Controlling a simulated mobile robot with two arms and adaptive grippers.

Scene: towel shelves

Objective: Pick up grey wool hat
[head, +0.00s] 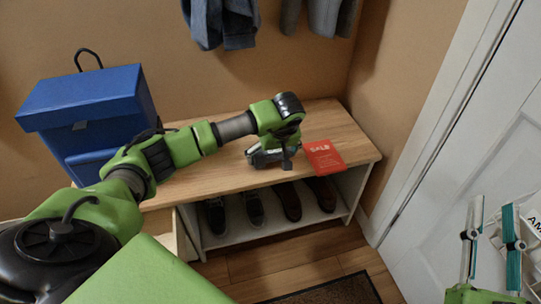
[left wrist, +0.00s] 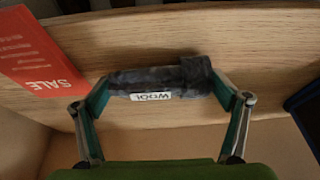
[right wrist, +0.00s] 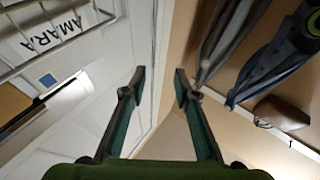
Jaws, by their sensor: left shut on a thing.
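The grey wool hat (left wrist: 160,80) is a dark grey folded bundle with a white label reading "WOOL" in the left wrist view. My left gripper (left wrist: 162,88) is shut on it, with one finger at each end. In the head view my left gripper (head: 272,158) is low at the bench top, and the hat is mostly hidden by the gripper. I cannot tell whether the hat touches the wood. My right gripper (head: 495,218) is open and empty at the lower right, near the white door; it also shows in the right wrist view (right wrist: 160,80).
The wooden bench (head: 327,120) holds a red SALE card (head: 323,157) just right of the left gripper. Blue boxes (head: 90,103) stand at left. Shoes (head: 287,202) sit on the shelf below. Clothes (head: 222,20) hang above. A door (head: 470,130) closes off the right.

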